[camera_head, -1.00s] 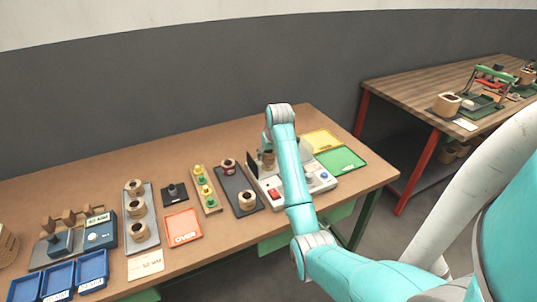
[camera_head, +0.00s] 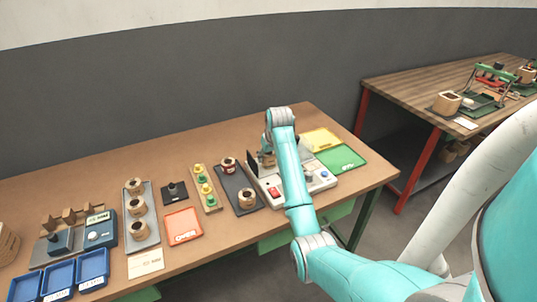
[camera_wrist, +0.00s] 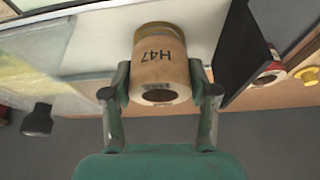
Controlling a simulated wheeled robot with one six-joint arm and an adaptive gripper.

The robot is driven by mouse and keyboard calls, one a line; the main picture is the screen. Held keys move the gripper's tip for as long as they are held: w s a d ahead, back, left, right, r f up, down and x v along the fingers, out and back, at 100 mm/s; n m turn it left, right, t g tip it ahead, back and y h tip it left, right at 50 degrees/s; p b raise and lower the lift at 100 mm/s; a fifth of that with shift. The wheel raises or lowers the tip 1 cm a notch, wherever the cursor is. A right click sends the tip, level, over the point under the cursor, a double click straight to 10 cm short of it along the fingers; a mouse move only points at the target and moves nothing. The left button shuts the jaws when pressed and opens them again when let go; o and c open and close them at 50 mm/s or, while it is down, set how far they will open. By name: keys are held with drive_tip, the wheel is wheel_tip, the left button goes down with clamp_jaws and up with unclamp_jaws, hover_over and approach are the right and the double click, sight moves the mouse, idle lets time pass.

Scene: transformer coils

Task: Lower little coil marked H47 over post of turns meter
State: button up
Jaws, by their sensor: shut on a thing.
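The little coil marked H47 (camera_wrist: 160,68) is a tan cylinder with a dark hole in its near end. My gripper (camera_wrist: 160,84) is shut on it, one finger on each side. A brass-coloured rim shows at the coil's far end. I cannot see the post clearly or tell whether the coil is around it.
A dark upright panel (camera_wrist: 238,48) stands close beside the coil. Green (camera_head: 341,159) and yellow (camera_head: 321,139) trays lie right of and behind the meter. A dark tray (camera_head: 235,189) with two coils is to its left. A red tray (camera_head: 183,226) lies farther left.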

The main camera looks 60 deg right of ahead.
drive_tip(key=shift+f, duration=0.75)
drive_tip(key=o, duration=1.6)
drive_tip(key=shift+c, duration=0.2)
drive_tip(key=shift+r, duration=0.1)
drive_tip(key=shift+r, duration=3.75)
